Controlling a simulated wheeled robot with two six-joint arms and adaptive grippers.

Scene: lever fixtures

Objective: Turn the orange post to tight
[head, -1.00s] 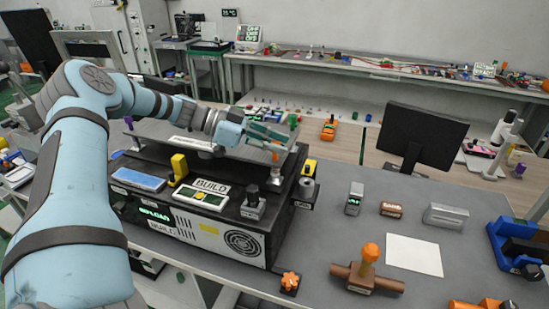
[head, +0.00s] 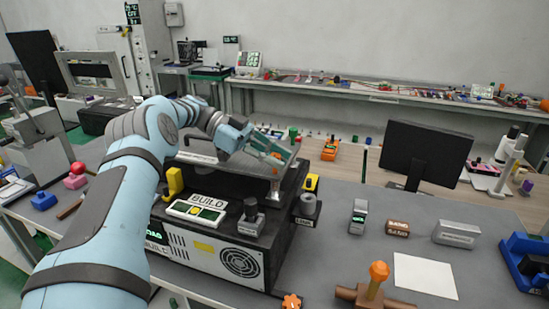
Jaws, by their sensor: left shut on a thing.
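The orange post (head: 276,157) is small and stands at the right rear of the dark box, with a pale lower part below it. My left gripper (head: 279,154) reaches across the box from the left. Its fingers are shut around the top of the post, and they hide much of it. The post's turn angle and any markings are too small to read. My right gripper is not in view.
The dark box (head: 240,262) carries a BUILD panel (head: 197,211), a yellow block (head: 175,182) and a black knob (head: 251,210). An orange-topped T-shaped handle (head: 378,272) stands on the grey bench at front right.

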